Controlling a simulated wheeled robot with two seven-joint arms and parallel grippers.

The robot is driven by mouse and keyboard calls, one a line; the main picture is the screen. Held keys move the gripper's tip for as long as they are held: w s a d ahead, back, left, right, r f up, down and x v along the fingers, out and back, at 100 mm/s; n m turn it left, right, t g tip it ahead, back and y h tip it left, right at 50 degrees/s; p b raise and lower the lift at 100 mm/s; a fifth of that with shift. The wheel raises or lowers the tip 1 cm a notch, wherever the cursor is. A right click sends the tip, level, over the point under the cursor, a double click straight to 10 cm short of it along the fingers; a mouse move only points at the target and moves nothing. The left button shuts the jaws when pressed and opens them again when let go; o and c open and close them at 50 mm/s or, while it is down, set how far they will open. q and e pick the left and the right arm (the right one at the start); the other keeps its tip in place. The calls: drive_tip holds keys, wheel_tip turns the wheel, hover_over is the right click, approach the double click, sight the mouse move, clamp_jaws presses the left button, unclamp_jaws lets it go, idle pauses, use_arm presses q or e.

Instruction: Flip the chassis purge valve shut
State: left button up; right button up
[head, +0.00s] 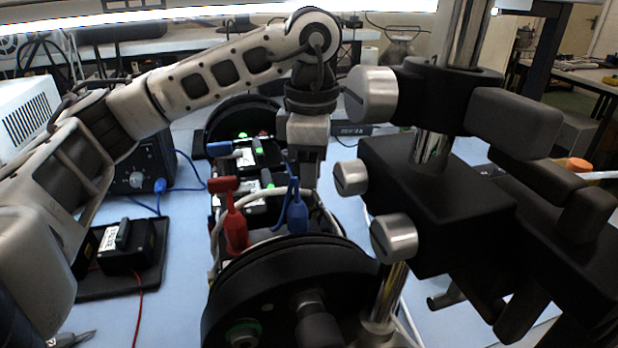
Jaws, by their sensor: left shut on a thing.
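The chassis is a cylinder frame with a black round front end plate (290,275) and a black rear end plate (243,113). Electronics with green lights sit between the plates. A red T-shaped fitting (235,222) and a blue fitting (297,213) stand upright behind the front plate. I cannot tell which part is the purge valve. My left gripper (303,178) points down into the chassis from above, just behind the blue fitting. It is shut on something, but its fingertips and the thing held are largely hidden. My right gripper is not in view.
A large black clamp stand (440,190) with silver knobs and a steel pole blocks the right side. A black box on a tray (125,245) and a power supply (140,165) with blue leads stand at left.

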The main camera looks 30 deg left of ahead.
use_arm(q)
drive_tip(key=o, duration=0.9)
drive_tip(key=shift+o, duration=0.4)
